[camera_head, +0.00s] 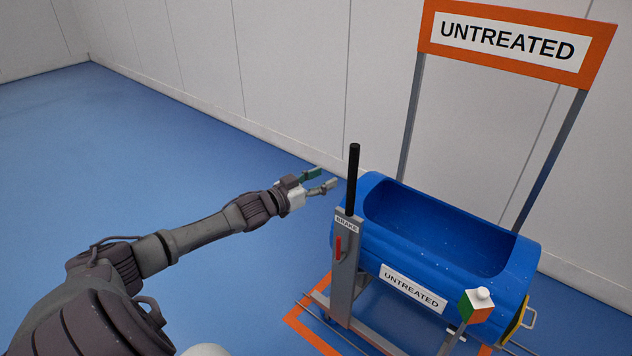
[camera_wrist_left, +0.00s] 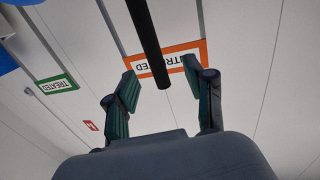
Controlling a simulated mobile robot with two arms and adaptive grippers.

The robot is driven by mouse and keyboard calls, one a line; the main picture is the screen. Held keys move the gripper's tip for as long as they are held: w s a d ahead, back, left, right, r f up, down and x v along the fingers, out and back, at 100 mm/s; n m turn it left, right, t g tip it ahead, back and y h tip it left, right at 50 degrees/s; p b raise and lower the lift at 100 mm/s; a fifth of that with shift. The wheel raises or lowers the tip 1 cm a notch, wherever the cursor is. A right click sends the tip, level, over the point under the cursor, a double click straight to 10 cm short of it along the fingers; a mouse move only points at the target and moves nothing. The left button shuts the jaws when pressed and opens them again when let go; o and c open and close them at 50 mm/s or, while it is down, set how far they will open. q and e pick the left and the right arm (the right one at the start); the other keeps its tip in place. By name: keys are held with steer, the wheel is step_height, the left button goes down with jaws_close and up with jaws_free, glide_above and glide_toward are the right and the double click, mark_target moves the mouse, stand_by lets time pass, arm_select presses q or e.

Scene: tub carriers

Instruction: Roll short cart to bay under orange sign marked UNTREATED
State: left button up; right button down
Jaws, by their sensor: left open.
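The cart (camera_head: 345,275) carries a blue tub (camera_head: 425,258) labelled UNTREATED, on a grey frame with a BRAKE plate, a red lever (camera_head: 338,247) and an upright black handle (camera_head: 353,180). It stands at the orange-framed UNTREATED sign (camera_head: 512,42), over an orange floor outline (camera_head: 305,330). My left gripper (camera_head: 325,180) is open and empty, just left of the handle and apart from it in the head view. In the left wrist view the handle (camera_wrist_left: 148,40) shows between the open fingers, with the orange sign (camera_wrist_left: 187,53) behind. My right gripper is not in view.
A block with green, orange and white faces (camera_head: 477,306) sits at the cart's near right. White panel walls (camera_head: 290,70) stand behind. The blue floor (camera_head: 150,150) at left is clear. A green TREATED sign (camera_wrist_left: 57,85) shows in the left wrist view.

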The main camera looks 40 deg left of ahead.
arm_select(q)
steer(key=shift+s+a, duration=0.2)
steer(key=shift+s, duration=0.75)
